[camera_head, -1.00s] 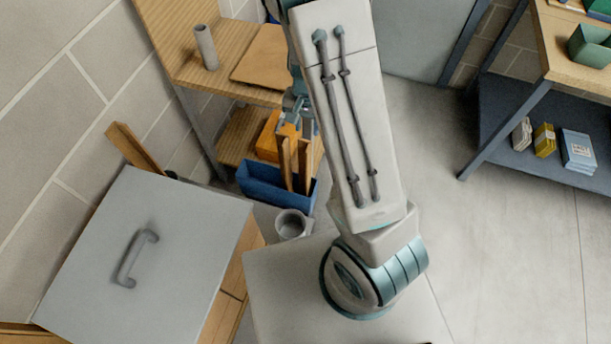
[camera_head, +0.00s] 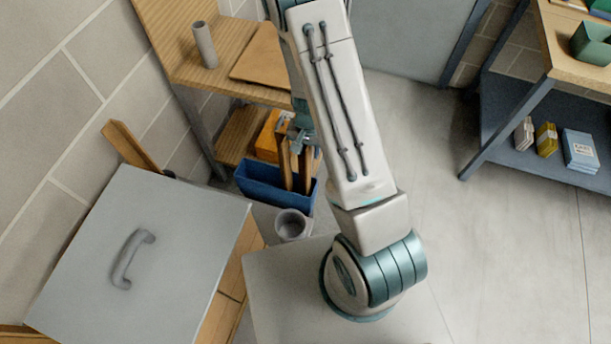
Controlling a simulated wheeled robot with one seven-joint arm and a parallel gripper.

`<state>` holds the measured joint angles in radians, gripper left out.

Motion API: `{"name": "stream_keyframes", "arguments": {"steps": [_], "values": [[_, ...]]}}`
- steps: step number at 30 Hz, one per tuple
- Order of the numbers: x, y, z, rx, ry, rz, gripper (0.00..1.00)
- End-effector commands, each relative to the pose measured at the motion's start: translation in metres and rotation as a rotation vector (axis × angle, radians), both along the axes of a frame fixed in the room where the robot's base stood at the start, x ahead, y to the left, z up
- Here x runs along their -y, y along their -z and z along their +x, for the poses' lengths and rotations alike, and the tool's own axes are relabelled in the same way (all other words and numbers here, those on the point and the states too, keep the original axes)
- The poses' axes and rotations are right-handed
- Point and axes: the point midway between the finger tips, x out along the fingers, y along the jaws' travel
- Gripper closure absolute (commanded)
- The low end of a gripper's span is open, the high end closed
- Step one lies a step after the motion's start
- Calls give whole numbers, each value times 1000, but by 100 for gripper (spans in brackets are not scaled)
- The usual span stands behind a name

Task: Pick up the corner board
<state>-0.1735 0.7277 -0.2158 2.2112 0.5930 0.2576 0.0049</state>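Brown upright strips, which look like the corner board (camera_head: 287,168), stand in a blue bin (camera_head: 262,188) on the floor; whether they are one folded board or two pieces, I cannot tell. My gripper (camera_head: 298,140) is at the upper end of these strips, pointing down. It is small and partly hidden by my arm, so I cannot tell whether its fingers are apart or touch the board. Another long brown piece (camera_head: 132,147) leans by the wall at left, behind a grey lidded box.
A wooden shelf rack (camera_head: 180,60) with a grey tube (camera_head: 204,44) stands behind the bin. A grey cup (camera_head: 291,225) is in front of it. The grey lid with a handle (camera_head: 75,255) fills the lower left. A workbench (camera_head: 560,50) stands at right; the floor between is clear.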

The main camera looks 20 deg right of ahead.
Motion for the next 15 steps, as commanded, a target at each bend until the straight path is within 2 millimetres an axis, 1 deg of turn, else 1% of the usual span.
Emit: {"name": "stream_keyframes", "arguments": {"steps": [5, 6, 8, 9, 10, 15], "values": [[0, 0, 0, 1, 0, 0, 66], [0, 0, 0, 1, 0, 0, 69], [0, 0, 0, 1, 0, 0, 86], [0, 0, 0, 1, 0, 0, 97], [0, 0, 0, 1, 0, -1, 100], [0, 0, 0, 1, 1, 0, 100]]}}
